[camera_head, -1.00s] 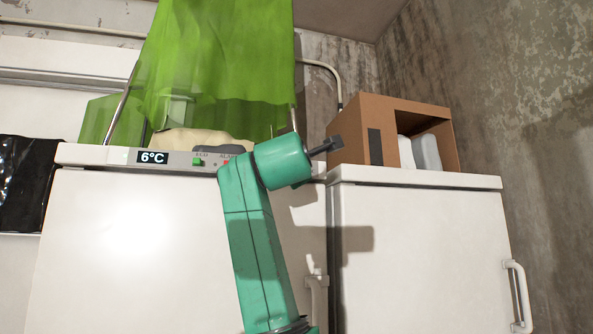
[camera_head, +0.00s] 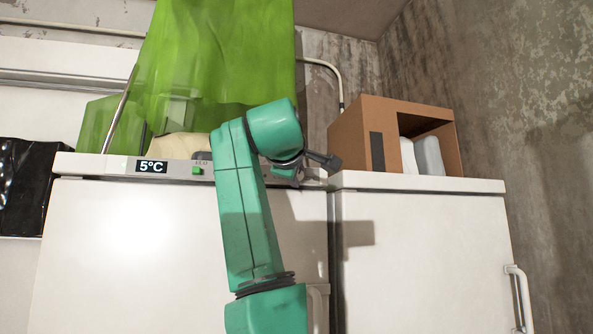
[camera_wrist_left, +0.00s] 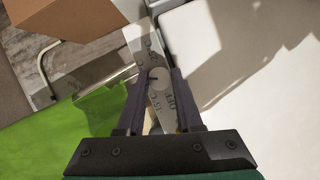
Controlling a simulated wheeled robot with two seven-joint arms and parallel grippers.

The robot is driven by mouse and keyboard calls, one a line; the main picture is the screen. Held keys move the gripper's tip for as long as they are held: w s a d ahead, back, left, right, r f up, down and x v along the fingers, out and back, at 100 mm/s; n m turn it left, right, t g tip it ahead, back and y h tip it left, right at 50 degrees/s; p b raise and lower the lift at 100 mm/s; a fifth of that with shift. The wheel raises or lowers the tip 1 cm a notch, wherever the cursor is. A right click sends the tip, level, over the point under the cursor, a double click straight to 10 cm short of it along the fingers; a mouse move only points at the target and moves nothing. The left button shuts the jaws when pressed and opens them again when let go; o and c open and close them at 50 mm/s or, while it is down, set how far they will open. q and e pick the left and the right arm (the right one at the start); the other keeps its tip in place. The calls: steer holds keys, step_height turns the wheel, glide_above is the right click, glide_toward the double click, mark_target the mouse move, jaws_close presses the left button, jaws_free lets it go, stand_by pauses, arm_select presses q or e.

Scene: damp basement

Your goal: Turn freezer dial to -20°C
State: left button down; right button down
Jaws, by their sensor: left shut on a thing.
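The white freezer (camera_head: 150,240) stands at the left in the head view. Its display (camera_head: 151,166) on the top front strip reads 5°C. My left gripper (camera_head: 288,174) is at the right part of this strip, partly hidden behind my own wrist. The dial is hidden by my arm in the head view. My right gripper is in neither view.
A green switch (camera_head: 197,171) sits right of the display. Green sheeting (camera_head: 220,60) hangs above the freezer. A second white appliance (camera_head: 420,260) stands to the right with an open cardboard box (camera_head: 350,140) on top. A black bag (camera_head: 22,185) is at far left.

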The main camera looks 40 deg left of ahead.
arm_select(q)
steer(key=shift+m, duration=0.4)
steer(key=c, duration=0.6)
jaws_free()
steer(key=b+v, duration=0.4)
steer(key=v, duration=1)
steer(key=shift+s+d+r, duration=0.2)
steer(key=shift+d, duration=0.05)
steer(key=shift+w, duration=0.1)
